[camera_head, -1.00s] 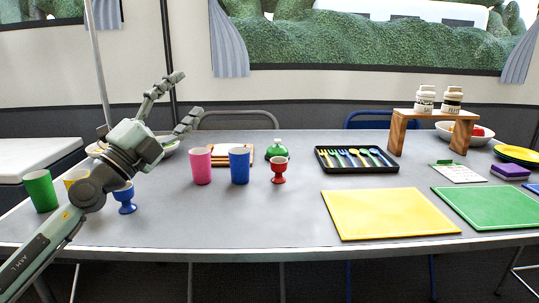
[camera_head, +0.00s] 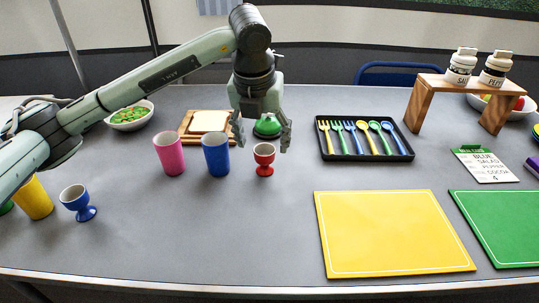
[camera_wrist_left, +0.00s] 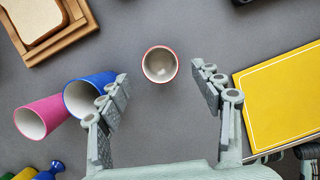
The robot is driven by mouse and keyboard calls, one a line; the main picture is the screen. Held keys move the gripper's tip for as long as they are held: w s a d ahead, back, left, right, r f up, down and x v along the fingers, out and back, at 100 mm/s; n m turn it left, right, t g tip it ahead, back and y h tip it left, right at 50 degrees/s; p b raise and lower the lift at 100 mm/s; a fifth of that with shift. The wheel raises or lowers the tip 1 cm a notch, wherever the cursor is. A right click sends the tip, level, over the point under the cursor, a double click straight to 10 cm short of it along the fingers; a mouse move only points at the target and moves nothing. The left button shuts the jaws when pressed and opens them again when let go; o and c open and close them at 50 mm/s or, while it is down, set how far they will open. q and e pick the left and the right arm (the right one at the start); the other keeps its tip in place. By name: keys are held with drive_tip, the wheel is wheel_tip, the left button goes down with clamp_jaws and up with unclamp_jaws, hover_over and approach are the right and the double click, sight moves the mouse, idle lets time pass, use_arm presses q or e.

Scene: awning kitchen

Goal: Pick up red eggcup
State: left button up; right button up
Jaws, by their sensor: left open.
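The red eggcup (camera_head: 264,159) stands upright on the grey table, right of the blue cup. In the left wrist view the eggcup (camera_wrist_left: 160,64) shows from above, with a red rim and a pale inside. My left gripper (camera_head: 262,146) is open above the table, pointing down, with its fingers to either side of the eggcup in the head view. In the left wrist view the eggcup lies between and a little beyond the fingertips of the left gripper (camera_wrist_left: 160,82), touching neither.
The blue cup (camera_head: 216,154) and pink cup (camera_head: 169,154) stand just left of the eggcup. A black cutlery tray (camera_head: 364,140) and yellow board (camera_head: 390,235) lie to the right.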

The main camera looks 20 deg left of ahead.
sight(265, 161)
use_arm(q)
drive_tip(key=x, duration=0.5)
drive_tip(key=shift+w+f+p, duration=0.15)
drive_tip(key=shift+f+p, duration=0.2)
drive_tip(key=shift+p, duration=0.05)
drive_tip(key=c, duration=1.3)
use_arm(e)
drive_tip(key=shift+s+f, duration=0.1)
drive_tip(key=shift+f, duration=0.85)
use_arm(q)
drive_tip(key=shift+r, duration=0.1)
